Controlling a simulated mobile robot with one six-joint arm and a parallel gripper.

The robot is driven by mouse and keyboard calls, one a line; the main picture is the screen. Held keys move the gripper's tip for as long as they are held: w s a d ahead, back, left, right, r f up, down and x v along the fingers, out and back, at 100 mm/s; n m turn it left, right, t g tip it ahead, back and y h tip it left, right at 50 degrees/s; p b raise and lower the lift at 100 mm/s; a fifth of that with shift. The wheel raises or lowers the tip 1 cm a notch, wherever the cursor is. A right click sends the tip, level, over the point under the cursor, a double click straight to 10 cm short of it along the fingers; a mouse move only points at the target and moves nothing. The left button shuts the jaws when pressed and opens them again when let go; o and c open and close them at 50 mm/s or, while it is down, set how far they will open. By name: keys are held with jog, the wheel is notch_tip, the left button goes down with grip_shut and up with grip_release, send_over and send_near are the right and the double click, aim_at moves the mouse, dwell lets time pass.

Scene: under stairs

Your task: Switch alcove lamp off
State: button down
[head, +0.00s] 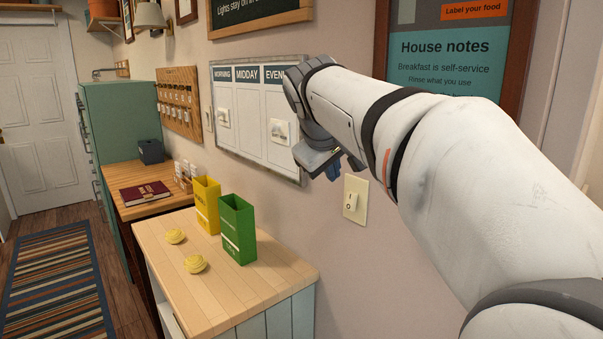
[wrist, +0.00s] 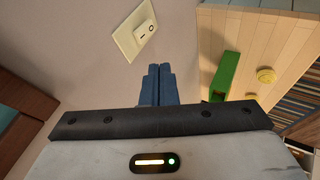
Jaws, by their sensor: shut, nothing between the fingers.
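The rocker has an I mark above an O mark; I cannot tell which end is pressed in. The switch also shows in the wrist view (wrist: 135,31), ahead and left of my fingers. My gripper (head: 333,170) is above and left of the switch, apart from it. Its blue fingers (wrist: 158,72) are shut and empty. A wall lamp with a beige shade (head: 151,16) is at the upper left; I cannot tell if it is lit.
A wooden-topped counter (head: 165,245) below holds a green box (head: 238,228), a yellow box (head: 206,204) and two yellow round things (head: 195,264). A planner board (head: 243,132) hangs behind my gripper. A notice board (head: 445,60) is at the right. The wall around the switch is clear.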

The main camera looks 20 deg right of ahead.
jog(key=s+a+f+m+g+y, duration=0.2)
jog(key=s+a+f, duration=0.1)
jog(key=s+f, duration=0.7)
jog(key=s+a+f+m+g+y, duration=0.2)
jog(key=s+a+f, duration=0.2)
jog(key=s+f, duration=0.6)
notch_tip(320, 180, down, 8)
jog(key=shift+s+f, duration=0.1)
jog(key=shift+s, duration=0.1)
